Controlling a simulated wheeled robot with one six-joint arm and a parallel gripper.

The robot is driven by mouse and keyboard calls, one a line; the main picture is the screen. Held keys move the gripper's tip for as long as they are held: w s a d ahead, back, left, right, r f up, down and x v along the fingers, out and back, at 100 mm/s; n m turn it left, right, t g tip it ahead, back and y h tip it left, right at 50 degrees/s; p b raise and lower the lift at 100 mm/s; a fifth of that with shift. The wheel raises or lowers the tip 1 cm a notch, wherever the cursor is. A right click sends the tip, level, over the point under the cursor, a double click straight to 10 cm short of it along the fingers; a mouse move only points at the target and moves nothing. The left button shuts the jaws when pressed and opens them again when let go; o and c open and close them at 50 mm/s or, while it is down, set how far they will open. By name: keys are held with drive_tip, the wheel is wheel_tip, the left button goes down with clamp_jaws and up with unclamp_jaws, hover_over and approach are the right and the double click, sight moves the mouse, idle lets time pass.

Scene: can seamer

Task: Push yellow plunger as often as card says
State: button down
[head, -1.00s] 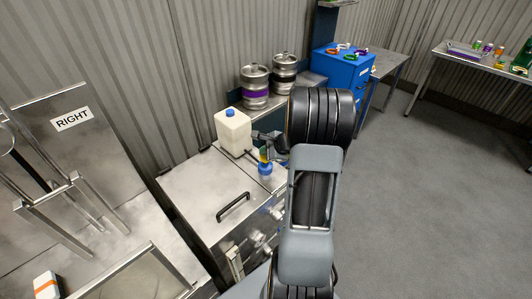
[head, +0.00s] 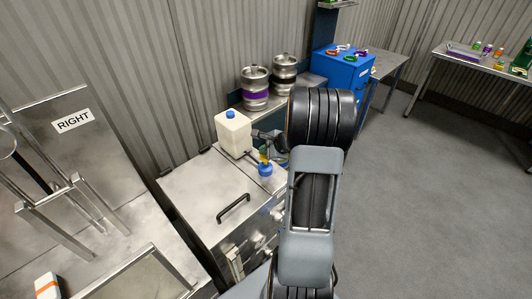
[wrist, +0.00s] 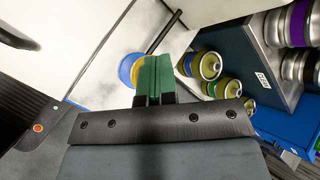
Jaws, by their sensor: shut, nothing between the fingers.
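The yellow plunger is partly hidden. A yellow part (head: 263,155) shows above a round blue base (head: 265,170) on the steel cabinet. In the wrist view a yellow rim (wrist: 135,71) and blue rim (wrist: 127,66) show just left of my fingertips. My gripper (wrist: 153,79) has green fingertips pressed together, shut with nothing between them. They overlap the plunger in the wrist view; I cannot tell whether they touch it. In the head view my arm hides much of the gripper. I see no readable card.
A white jug (head: 233,133) with a blue cap stands close behind the plunger. The steel cabinet (head: 190,190) has a black handle (head: 233,208) on top and round knobs (head: 258,240) in front. Kegs (head: 255,88) stand beyond. The floor (head: 430,190) at right is clear.

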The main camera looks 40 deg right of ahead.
drive_tip(key=shift+r+p, duration=1.85)
drive_tip(key=shift+r, duration=1.05)
drive_tip(key=shift+f, duration=0.1)
drive_tip(key=s+a+r+n+g+h, duration=0.1)
drive_tip(key=s+a+r+n+g, duration=0.1)
drive_tip(key=s+a+r+n, duration=0.4)
drive_tip(key=s+a+r+n+g+h, duration=0.1)
drive_tip(key=s+a+r+n+h, duration=0.1)
drive_tip(key=s+a+r+n, duration=0.4)
drive_tip(key=s+a+n, duration=0.5)
drive_tip(key=a+n, duration=0.5)
drive_tip(key=shift+s+r+n+g, duration=0.15)
drive_tip(key=shift+r+n+g, duration=0.15)
drive_tip(key=shift+n+g, duration=0.1)
drive_tip(key=shift+a, duration=0.1)
